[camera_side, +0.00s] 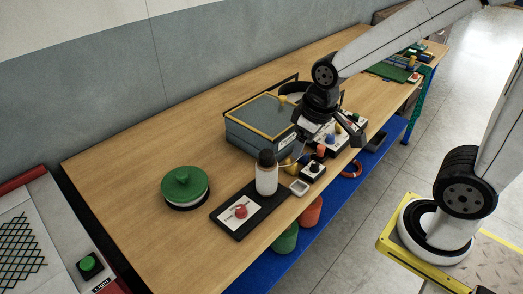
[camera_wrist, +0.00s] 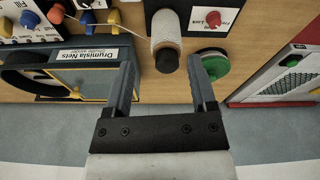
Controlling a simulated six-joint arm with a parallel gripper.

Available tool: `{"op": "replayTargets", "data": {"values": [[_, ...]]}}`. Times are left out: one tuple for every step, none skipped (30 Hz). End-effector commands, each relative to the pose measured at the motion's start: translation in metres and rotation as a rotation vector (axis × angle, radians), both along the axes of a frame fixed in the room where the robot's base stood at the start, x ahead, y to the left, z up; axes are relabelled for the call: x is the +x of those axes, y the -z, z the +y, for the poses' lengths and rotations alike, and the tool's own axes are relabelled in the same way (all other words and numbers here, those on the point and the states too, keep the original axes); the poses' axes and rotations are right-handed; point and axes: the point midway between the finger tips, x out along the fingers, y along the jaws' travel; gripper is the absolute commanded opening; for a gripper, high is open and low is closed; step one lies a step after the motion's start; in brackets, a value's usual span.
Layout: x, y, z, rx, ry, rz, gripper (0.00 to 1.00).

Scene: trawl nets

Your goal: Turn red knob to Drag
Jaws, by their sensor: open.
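A red knob (camera_side: 240,211) sits on a white plate on a black board at the front of the bench; it also shows in the wrist view (camera_wrist: 213,18), beside small print that includes "Lock". I cannot read "Drag" at either knob. My gripper (camera_side: 330,138) is open and empty above the control panel area in the side view. In the wrist view its two fingers (camera_wrist: 161,65) are spread apart, touching neither red knob.
The bench's left part is clear.

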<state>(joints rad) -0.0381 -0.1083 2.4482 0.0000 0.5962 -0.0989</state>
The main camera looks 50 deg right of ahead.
Motion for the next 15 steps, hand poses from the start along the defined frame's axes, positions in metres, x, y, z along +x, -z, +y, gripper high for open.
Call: {"op": "replayTargets", "data": {"values": [[0.003,0.000,0.003,-0.005,-0.033,0.008,0.73],[0.006,0.000,0.006,-0.008,-0.056,0.013,0.73],[0.009,-0.001,0.008,-0.013,-0.084,0.017,0.73],[0.012,-0.001,0.010,-0.016,-0.108,0.022,0.73],[0.014,-0.001,0.013,-0.020,-0.134,0.027,0.73],[0.018,-0.002,0.016,-0.025,-0.169,0.034,0.73],[0.021,-0.002,0.019,-0.029,-0.197,0.038,0.73],[0.024,-0.002,0.022,-0.033,-0.227,0.045,0.73],[0.028,-0.003,0.027,-0.039,-0.269,0.052,0.73],[0.031,-0.003,0.031,-0.044,-0.306,0.060,0.73],[0.035,-0.003,0.035,-0.048,-0.343,0.065,0.73],[0.040,-0.003,0.041,-0.055,-0.399,0.076,0.73],[0.044,-0.003,0.046,-0.060,-0.442,0.084,0.73],[0.048,-0.003,0.051,-0.065,-0.488,0.091,0.73],[0.053,-0.003,0.058,-0.072,-0.546,0.101,0.73]]}}
